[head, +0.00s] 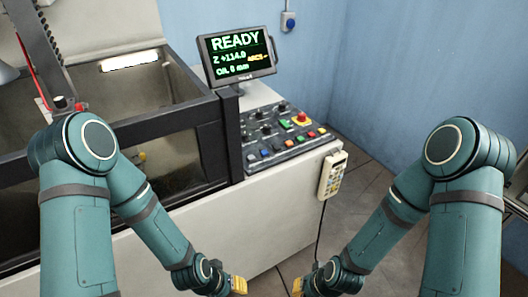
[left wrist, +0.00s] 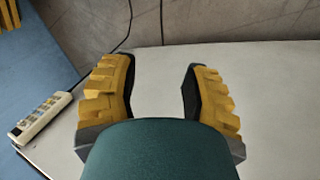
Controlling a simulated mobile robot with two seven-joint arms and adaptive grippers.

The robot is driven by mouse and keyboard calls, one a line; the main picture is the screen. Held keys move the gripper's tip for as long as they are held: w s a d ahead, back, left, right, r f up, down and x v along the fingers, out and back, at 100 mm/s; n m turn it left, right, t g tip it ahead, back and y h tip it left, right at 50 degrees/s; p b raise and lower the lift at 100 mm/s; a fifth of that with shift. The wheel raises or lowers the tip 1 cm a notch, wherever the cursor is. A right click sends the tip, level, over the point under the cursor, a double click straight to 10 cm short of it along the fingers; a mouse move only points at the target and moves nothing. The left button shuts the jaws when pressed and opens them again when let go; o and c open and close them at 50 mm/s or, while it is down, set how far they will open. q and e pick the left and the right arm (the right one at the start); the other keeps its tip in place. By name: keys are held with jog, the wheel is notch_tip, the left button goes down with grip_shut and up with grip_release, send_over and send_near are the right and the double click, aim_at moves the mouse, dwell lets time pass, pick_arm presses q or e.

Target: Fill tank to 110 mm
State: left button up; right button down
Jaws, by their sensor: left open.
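The tank (head: 165,122) is a dark-framed enclosure with clear panels at the left of the head view. The screen (head: 238,55) reads READY, Z +114.0, and a lower line ending in 0 mm. The control panel (head: 278,135) below it has knobs and coloured buttons, including a red one on yellow. My left gripper (head: 238,286) is low in front of the machine; in the left wrist view its yellow fingers (left wrist: 160,88) are apart with nothing between them. My right gripper (head: 297,287) is at the bottom edge, mostly cut off; its opening is unclear.
A corded keypad pendant (head: 332,175) hangs on the cabinet's right corner and also shows in the left wrist view (left wrist: 42,118). The white cabinet front (head: 262,225) lies behind my grippers. A blue wall (head: 400,60) stands behind. The tiled floor at right looks clear.

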pick_arm(q)
grip_shut()
dwell(0.4)
dwell(0.6)
jog(key=c, duration=0.7)
grip_release()
jog(key=shift+c, duration=0.2)
grip_shut()
jog(key=shift+a, duration=0.15)
